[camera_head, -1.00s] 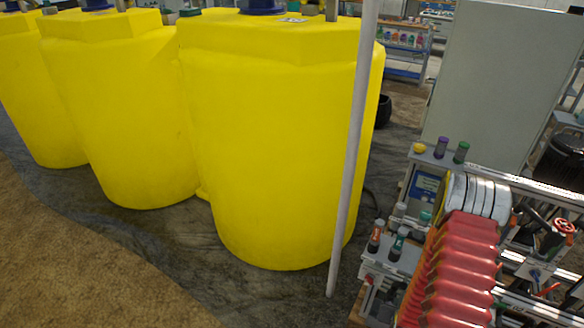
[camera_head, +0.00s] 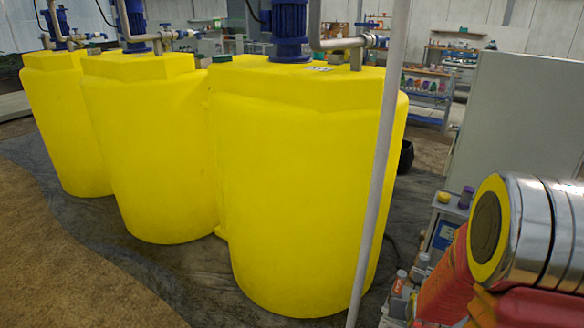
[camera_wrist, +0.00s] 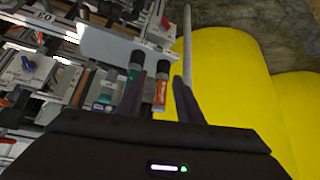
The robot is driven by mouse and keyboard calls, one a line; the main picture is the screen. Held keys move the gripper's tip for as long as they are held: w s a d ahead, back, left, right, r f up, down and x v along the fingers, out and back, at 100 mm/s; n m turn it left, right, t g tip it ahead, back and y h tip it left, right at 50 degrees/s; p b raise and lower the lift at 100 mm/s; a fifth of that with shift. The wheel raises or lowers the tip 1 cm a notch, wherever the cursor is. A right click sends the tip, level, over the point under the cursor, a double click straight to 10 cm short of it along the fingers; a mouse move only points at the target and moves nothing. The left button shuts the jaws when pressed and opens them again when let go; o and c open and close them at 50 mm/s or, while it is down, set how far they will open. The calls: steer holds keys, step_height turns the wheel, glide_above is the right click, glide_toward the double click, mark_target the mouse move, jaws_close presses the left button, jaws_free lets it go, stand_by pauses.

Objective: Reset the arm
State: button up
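In the wrist view my gripper (camera_wrist: 160,80) has its two dark fingers apart, with nothing held between them. Beyond the fingers a small orange-labelled vial (camera_wrist: 161,92) and a green-labelled vial (camera_wrist: 134,64) stand on the skid, partly covered by the left finger. The orange vial also shows in the head view (camera_head: 399,284) at the skid's near edge. My arm's red and silver links fill the lower right of the head view and hide much of the skid. My gripper is not visible there.
Large yellow tanks (camera_head: 300,190) stand in a row at left and centre, with blue motors (camera_head: 290,30) on top. A thin grey pole (camera_head: 382,160) stands before the nearest tank. A grey cabinet (camera_head: 515,115) stands at right. The brown floor (camera_head: 60,260) at front left is clear.

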steer(key=s+a+r+n+y, duration=0.1)
steer(key=s+a+r, duration=0.3)
steer(key=r, duration=0.5)
steer(key=s+a+r+n, duration=0.1)
steer(key=s+a+r, duration=0.1)
steer(key=a+r, duration=0.55)
steer(key=s+a+r, duration=0.2)
steer(key=s+r, duration=0.3)
steer(key=s, duration=0.3)
steer(key=s+a+r+n+g+y, duration=0.1)
steer(key=s+a+r, duration=0.2)
steer(key=s+r, duration=0.3)
steer(key=shift+s+a, duration=0.2)
steer(key=shift+s, duration=0.7)
